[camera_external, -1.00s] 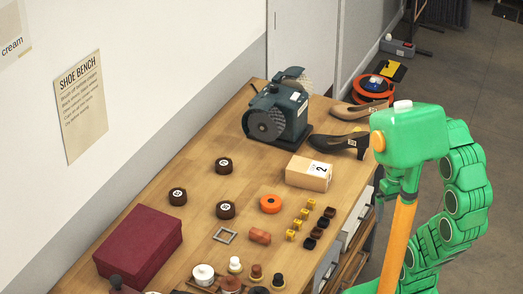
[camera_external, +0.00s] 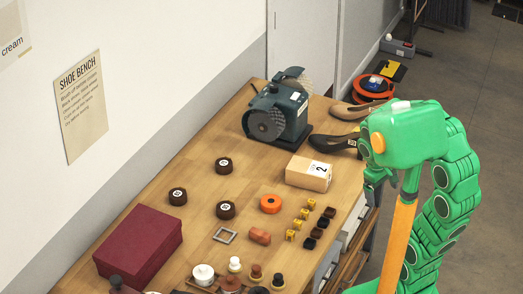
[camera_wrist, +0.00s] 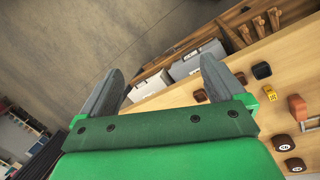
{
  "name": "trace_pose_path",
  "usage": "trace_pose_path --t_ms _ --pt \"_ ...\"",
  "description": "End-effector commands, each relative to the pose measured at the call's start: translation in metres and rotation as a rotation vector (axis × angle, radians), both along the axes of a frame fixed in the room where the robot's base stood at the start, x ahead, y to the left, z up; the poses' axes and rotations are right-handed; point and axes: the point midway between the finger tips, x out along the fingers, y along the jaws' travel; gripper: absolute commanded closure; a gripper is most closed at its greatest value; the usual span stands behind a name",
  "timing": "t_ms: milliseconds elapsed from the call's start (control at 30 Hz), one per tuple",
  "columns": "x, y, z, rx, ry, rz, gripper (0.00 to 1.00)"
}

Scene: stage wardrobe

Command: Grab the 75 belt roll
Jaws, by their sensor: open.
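Three dark brown belt rolls with white labels lie flat on the wooden bench: a far one (camera_external: 223,165), a left one (camera_external: 177,196) and a near one (camera_external: 225,209). Their numbers are too small to read surely, so I cannot tell which is the 75 roll. Two dark rolls show at the right edge of the wrist view, an upper one (camera_wrist: 284,142) and a lower one (camera_wrist: 295,164). My gripper (camera_wrist: 160,82) is open and empty, its grey fingers spread. It is off the bench's right side, well apart from the rolls.
An orange roll (camera_external: 270,204), a square metal frame (camera_external: 224,235) and a brown cylinder (camera_external: 260,236) lie near the rolls. A maroon box (camera_external: 138,246), a cardboard box (camera_external: 308,173), a grinder (camera_external: 278,110) and small yellow and dark blocks surround them. Bare wood separates the rolls.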

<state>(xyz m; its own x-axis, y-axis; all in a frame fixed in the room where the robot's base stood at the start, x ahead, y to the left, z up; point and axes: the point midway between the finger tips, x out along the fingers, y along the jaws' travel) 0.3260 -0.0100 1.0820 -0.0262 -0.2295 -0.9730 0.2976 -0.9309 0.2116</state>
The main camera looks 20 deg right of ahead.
Motion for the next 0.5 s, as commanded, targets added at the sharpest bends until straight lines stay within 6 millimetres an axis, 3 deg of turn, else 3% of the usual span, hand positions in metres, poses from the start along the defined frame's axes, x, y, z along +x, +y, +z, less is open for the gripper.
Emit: trace_pose_path --t_ms 367,500 --pt "0.076 0.016 -0.011 -0.096 -0.074 0.251 0.03" --pt "0.115 0.018 -0.013 -0.129 -0.122 0.383 0.03"
